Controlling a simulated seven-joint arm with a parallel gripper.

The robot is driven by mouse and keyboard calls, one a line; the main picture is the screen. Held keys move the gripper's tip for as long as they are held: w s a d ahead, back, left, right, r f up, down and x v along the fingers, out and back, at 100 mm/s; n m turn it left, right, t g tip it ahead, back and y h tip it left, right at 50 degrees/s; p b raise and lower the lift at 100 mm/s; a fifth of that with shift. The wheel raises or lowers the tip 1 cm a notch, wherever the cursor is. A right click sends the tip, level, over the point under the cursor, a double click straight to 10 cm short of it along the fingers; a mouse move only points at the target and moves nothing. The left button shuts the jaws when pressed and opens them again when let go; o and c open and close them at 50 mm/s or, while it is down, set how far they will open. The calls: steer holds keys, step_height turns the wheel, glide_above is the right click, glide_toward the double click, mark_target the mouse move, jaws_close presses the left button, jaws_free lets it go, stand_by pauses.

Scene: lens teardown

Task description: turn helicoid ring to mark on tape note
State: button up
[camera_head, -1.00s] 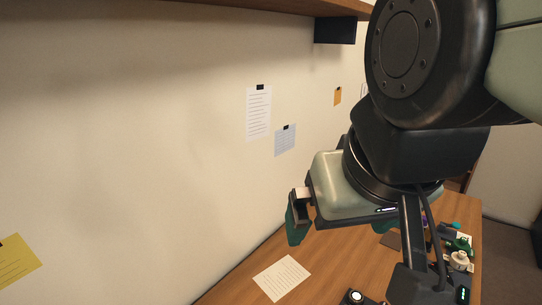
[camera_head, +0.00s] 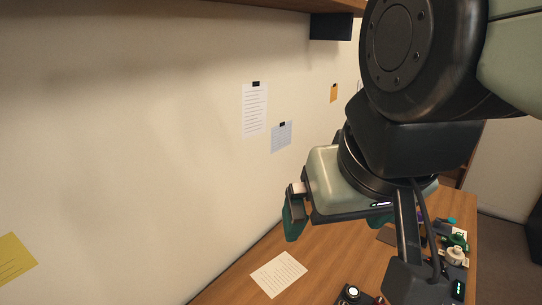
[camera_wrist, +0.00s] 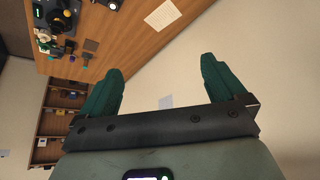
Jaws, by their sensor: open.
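My gripper (camera_wrist: 160,84) is open and empty, its two green fingers wide apart in the wrist view. In the head view one green finger (camera_head: 293,219) hangs above the table near the wall, and the other is mostly hidden by my arm. A dark round device (camera_wrist: 62,18), perhaps the lens, stands on the table at the upper left of the wrist view, well away from the fingers. I cannot make out a helicoid ring or a mark on it. A white lined sheet (camera_head: 279,274) lies on the table; I cannot tell whether any paper is the tape note.
The wooden table (camera_head: 340,258) has small green and white parts (camera_head: 456,248) at its right side. A dark device with a lit round top (camera_head: 352,293) is at the front. Notes hang on the wall, including a white one (camera_head: 254,110). A shelf (camera_head: 290,4) overhangs above.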

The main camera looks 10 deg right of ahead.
steer(key=shift+d+r, duration=0.1)
steer(key=shift+r, duration=0.05)
steer(key=shift+c, duration=1.1)
steer(key=d+r+m+g, duration=0.1)
steer(key=d+r+m, duration=0.1)
steer(key=m, duration=0.1)
steer(key=w+d+r+m+g, duration=0.1)
steer(key=d+r+m, duration=0.1)
steer(key=d+m, duration=0.1)
steer(key=d+r+m+g, duration=0.1)
steer(key=d+r+m, duration=0.2)
steer(key=shift+w+r+m+h, duration=0.1)
steer(key=shift+w+m+h, duration=0.25)
steer(key=shift+m+h, duration=0.05)
steer(key=shift+c, duration=0.6)
steer(key=w+d+f+n+g+h, duration=0.2)
steer(key=w+d+n, duration=0.3)
steer(key=w, duration=0.3)
steer(key=n+y, duration=0.3)
steer(key=n, duration=1.3)
glide_above(437, 263)
step_height(437, 263, down, 32)
steer(key=r, duration=0.1)
steer(key=shift+g, duration=0.3)
step_height(437, 263, down, 11)
steer(key=shift+f, duration=0.2)
